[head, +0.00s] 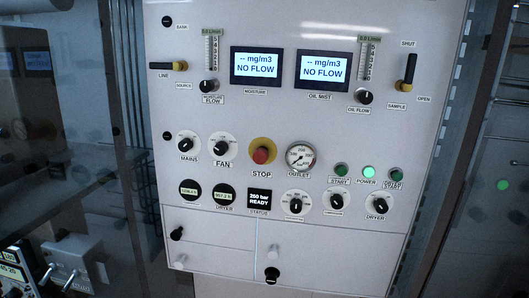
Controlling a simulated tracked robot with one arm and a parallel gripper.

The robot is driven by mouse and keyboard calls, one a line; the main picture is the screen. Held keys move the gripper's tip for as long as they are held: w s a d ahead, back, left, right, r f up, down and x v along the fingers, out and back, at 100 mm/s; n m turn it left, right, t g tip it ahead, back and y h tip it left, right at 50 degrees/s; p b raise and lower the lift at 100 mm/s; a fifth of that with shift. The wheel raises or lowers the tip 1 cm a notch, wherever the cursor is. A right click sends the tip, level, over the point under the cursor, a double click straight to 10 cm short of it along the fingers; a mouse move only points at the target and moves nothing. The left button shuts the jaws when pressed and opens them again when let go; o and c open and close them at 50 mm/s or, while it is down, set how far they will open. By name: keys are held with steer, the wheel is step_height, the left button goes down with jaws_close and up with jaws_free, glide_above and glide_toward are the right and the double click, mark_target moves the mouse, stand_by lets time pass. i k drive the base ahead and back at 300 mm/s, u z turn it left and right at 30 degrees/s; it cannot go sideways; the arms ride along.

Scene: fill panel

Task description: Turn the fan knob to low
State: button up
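The fan knob (221,147) is a black knob on a white round dial, left of centre on the white panel (300,235). The label FAN is printed below it. Its pointer setting is too small to read. The similar mains knob (186,145) sits just to its left. The red stop button (261,155) on a yellow disc sits to its right. My gripper is not in view, and nothing touches the fan knob.
Two lit screens (256,66) read NO FLOW above. A pressure gauge (299,157) and a green power light (368,172) are to the right. More knobs (296,205) line the row below. A grey box with levers (72,268) stands at the lower left.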

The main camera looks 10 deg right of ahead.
mark_target(220, 148)
steer(key=z, duration=0.05)
steer(key=i, duration=1)
steer(key=z, duration=0.05)
